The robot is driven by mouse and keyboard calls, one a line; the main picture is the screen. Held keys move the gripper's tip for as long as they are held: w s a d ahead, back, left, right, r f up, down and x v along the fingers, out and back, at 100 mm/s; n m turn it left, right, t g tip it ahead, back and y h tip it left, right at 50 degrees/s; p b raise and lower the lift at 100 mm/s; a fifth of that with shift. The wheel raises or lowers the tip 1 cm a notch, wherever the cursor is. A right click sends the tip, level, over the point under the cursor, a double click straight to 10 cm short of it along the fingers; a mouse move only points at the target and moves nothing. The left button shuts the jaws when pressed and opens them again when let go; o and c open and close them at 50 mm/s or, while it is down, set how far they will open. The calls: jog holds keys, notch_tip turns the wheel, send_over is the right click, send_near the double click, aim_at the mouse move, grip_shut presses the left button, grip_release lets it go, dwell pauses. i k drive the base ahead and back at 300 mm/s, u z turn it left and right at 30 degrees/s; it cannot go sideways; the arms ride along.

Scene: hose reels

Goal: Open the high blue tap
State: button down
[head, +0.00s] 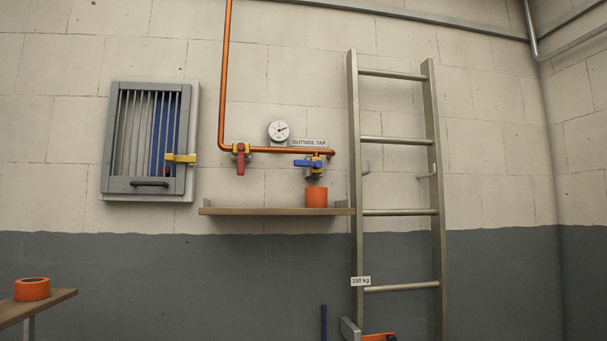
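The high blue tap (308,163) is on the wall in the head view, under the right end of the orange pipe (223,75). Its blue lever lies roughly level and points left, across the downward outlet. The label "OUTSIDE TAP" (309,142) is just above it. An orange cylinder (316,198) stands on the shelf below the outlet. A second tap with a red lever (241,160) sits further left on the same pipe, its lever pointing down. My gripper is not in view.
A metal ladder (435,190) stands close to the right of the tap. A wooden shelf (260,211) runs below both taps. A barred cabinet (148,140) with a yellow latch hangs at left. An orange roll (32,289) lies on a ledge at lower left.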

aim_at(317, 164)
jog(key=u, duration=1)
jog(key=i, duration=0.55)
jog(key=z, duration=0.7)
